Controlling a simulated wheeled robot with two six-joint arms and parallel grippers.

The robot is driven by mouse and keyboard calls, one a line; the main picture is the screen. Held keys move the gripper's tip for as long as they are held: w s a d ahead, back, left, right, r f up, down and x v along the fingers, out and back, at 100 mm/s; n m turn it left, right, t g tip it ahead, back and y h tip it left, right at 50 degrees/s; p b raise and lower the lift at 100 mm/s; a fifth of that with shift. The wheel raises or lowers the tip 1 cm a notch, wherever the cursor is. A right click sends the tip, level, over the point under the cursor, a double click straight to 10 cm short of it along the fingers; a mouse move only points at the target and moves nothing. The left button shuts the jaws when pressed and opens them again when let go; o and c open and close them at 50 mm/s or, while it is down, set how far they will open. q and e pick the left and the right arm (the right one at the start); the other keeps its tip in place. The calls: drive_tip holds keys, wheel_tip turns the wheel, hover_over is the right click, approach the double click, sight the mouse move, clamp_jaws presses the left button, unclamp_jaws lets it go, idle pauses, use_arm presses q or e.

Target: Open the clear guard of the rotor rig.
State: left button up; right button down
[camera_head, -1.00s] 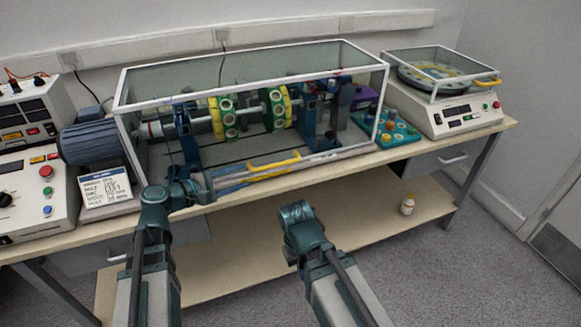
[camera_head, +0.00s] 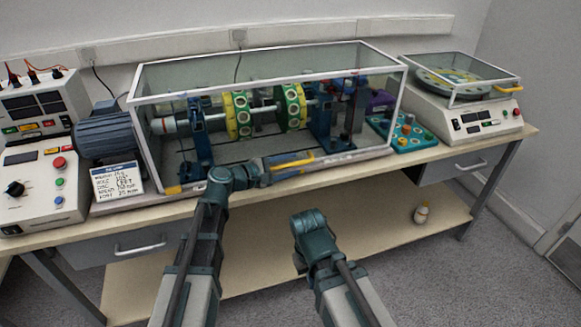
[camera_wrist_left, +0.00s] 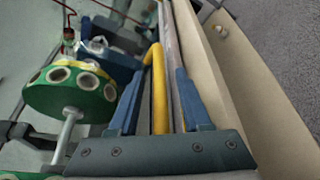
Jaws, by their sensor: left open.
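The clear guard (camera_head: 215,72), a white-framed box, is down over the rotor rig with its green and yellow discs (camera_head: 238,115). Its yellow handle (camera_head: 297,161) is on the lower front edge. My left gripper (camera_head: 277,163) is at the handle's left part and partly hides it. In the left wrist view, its blue fingers (camera_wrist_left: 158,95) are open, with the yellow handle (camera_wrist_left: 157,75) running between them and gaps beside it. Contact is not clear. My right arm is bent low in front of the bench, and its gripper does not show.
A motor (camera_head: 106,135), a label card (camera_head: 117,181) and a control box (camera_head: 40,185) stand left of the guard. A teal tray (camera_head: 408,140) and a covered turntable unit (camera_head: 485,120) stand right. A small bottle (camera_head: 422,213) is on the lower shelf.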

use_arm(q)
drive_tip(key=shift+w+d, duration=0.15)
clamp_jaws()
idle(1.4)
